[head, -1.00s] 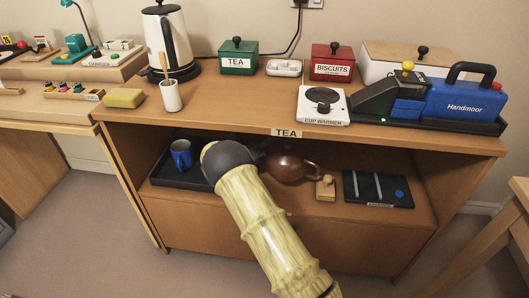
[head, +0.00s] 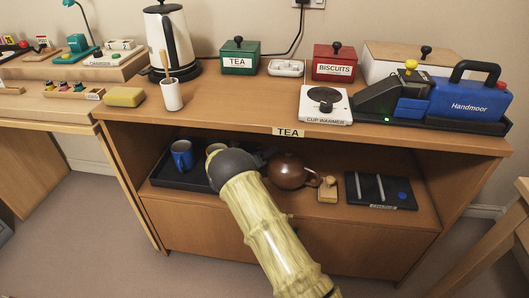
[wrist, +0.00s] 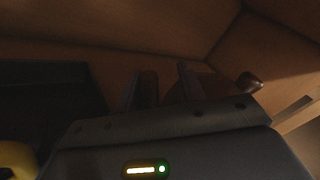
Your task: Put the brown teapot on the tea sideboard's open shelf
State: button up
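The brown teapot (head: 288,171) stands upright on the sideboard's open shelf (head: 240,206), right of the black tray. My gripper (head: 262,156) reaches into the shelf space, close to the teapot's left side; my wrist hides much of it in the head view. In the wrist view my gripper's two dark fingers (wrist: 166,88) stand apart with a gap between them. The teapot's dark body (wrist: 213,87) shows behind and right of the right finger, its pale-tipped spout (wrist: 251,81) pointing right. The view is dim, and I see nothing clamped between the fingers.
The black tray (head: 165,180) holds a blue mug (head: 181,154). A small wooden item (head: 327,190) and a dark board (head: 380,190) lie right of the teapot. The sideboard top (head: 235,101) overhangs the shelf, with a TEA label (head: 288,132) on its edge.

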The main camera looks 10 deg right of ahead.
jog(key=p+v, duration=0.1)
jog(key=v, duration=0.2)
jog(key=p+v, duration=0.1)
jog(key=v, duration=0.2)
jog(key=shift+s+a+r+p, duration=0.2)
jog(key=shift+a+p, duration=0.1)
jog(key=shift+a, duration=0.05)
jog(key=shift+s+a+f, duration=0.15)
jog(key=shift+s+a, duration=0.2)
jog(key=shift+a, duration=0.15)
dwell(1.6)
